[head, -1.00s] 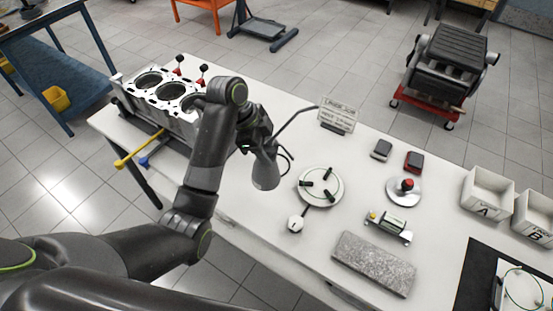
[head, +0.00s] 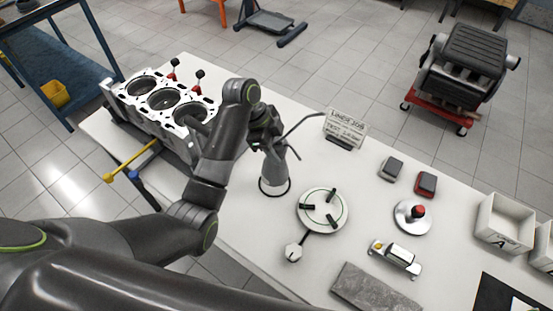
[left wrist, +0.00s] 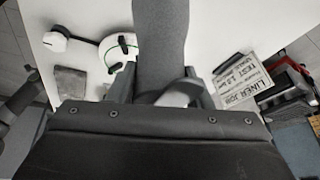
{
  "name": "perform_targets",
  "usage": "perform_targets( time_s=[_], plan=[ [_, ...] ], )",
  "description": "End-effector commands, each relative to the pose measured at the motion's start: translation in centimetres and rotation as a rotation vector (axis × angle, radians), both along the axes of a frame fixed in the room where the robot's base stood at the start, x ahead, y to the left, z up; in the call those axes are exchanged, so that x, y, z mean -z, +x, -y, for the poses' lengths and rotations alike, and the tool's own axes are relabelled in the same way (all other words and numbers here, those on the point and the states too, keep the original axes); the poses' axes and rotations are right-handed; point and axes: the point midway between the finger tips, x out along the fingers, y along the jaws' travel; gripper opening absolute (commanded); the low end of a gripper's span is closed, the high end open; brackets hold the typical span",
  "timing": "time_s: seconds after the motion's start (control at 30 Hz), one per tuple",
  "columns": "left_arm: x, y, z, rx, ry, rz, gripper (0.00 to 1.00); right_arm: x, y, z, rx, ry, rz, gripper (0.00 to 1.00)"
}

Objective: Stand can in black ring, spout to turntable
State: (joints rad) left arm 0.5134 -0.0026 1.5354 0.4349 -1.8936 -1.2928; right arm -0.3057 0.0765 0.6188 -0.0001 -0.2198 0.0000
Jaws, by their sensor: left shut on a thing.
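The grey can (head: 275,172) is upright, gripped near its top by my left gripper (head: 267,140). Its base is within the outline of the black ring (head: 262,191) on the white table; I cannot tell whether it touches the table. The thin spout (head: 304,124) points to the upper right, toward the sign rather than the turntable (head: 312,212). The turntable is a white disc with black jaws, just right of the can. In the left wrist view the can (left wrist: 160,40) fills the middle between the fingers. My right gripper is not in view.
The engine block (head: 165,102) is left of the can, behind my left arm. The sign (head: 344,130) stands behind the spout.

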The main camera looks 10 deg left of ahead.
Motion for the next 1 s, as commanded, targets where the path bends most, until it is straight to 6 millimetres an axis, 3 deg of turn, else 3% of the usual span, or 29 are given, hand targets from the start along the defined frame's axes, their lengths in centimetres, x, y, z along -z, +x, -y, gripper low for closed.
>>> perform_targets(
  time_s=[0.4,0.77,0.8,0.93,1.0],
  plan=[
    [4.2,0.0,0.1,0.001,-0.002,0.001,0.00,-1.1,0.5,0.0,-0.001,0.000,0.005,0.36],
    [4.6,0.1,0.1,0.000,-0.002,0.004,0.00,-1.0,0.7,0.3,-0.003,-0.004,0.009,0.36],
    [4.8,0.0,0.0,0.001,0.000,0.001,0.48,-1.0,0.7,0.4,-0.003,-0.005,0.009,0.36],
    [4.8,0.0,0.0,0.001,0.000,0.001,0.65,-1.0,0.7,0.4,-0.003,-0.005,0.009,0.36],
    [4.8,0.0,0.0,0.000,0.000,0.001,0.67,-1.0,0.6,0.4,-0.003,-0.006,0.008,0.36]
  ],
)
